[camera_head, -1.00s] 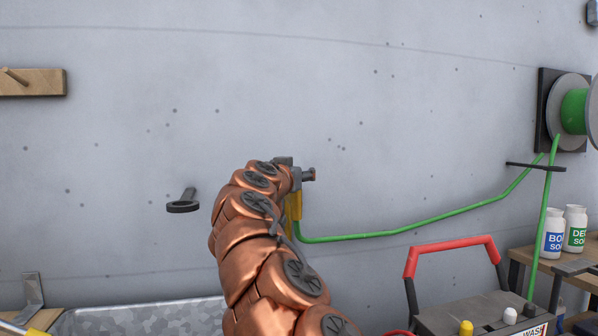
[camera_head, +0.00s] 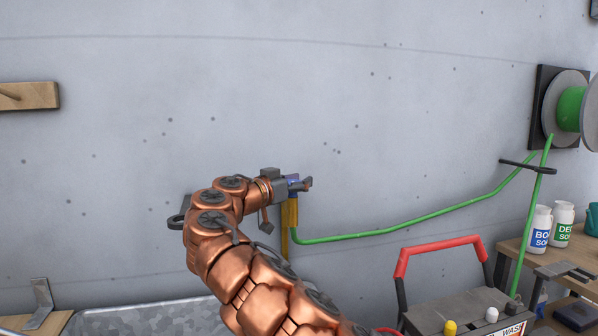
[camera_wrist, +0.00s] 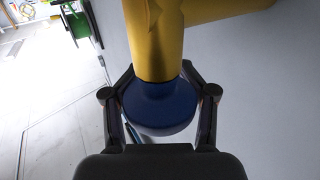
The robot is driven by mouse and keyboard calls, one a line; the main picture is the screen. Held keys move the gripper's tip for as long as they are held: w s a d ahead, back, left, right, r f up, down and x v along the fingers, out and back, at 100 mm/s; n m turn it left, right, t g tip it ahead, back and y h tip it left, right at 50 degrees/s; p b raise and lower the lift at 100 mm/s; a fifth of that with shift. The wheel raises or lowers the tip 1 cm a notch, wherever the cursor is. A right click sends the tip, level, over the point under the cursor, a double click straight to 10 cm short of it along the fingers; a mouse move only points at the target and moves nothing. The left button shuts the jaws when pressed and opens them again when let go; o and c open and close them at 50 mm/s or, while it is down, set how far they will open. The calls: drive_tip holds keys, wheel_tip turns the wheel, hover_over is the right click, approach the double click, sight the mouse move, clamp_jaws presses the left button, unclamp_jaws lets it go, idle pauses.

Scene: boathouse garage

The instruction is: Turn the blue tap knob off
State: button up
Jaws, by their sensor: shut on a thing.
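The blue tap knob (camera_wrist: 158,108) sits on the end of a yellow tap body (camera_wrist: 156,45) in the wrist view. My gripper (camera_wrist: 160,95) has one finger on each side of the knob and is shut on it. In the head view my gripper (camera_head: 298,184) is at the wall, beside the tap. A bit of the blue knob (camera_head: 292,179) shows between its parts, and the yellow tap (camera_head: 289,215) hangs just below. My copper arm hides part of the tap and wall there.
A green hose (camera_head: 400,220) runs right from the tap to a reel (camera_head: 568,108). A red-handled washer (camera_head: 440,245) stands at lower right, near bottles (camera_head: 540,230) on a bench. A metal trough (camera_head: 150,318) lies below. A dark wall ring (camera_head: 178,221) is partly behind my arm.

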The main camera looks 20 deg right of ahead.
drive_tip(key=shift+a+r+g+p, duration=0.1)
drive_tip(key=shift+r+g+p, duration=0.15)
drive_tip(key=shift+p, duration=0.3)
drive_tip(key=o, duration=0.9)
drive_tip(key=shift+s+a, duration=0.1)
drive_tip(key=shift+o, duration=0.3)
drive_tip(key=shift+f, duration=0.15)
drive_tip(key=v, duration=1.1)
drive_tip(key=shift+a+f, duration=0.2)
drive_tip(key=shift+a, duration=0.15)
drive_tip(key=shift+s, duration=0.15)
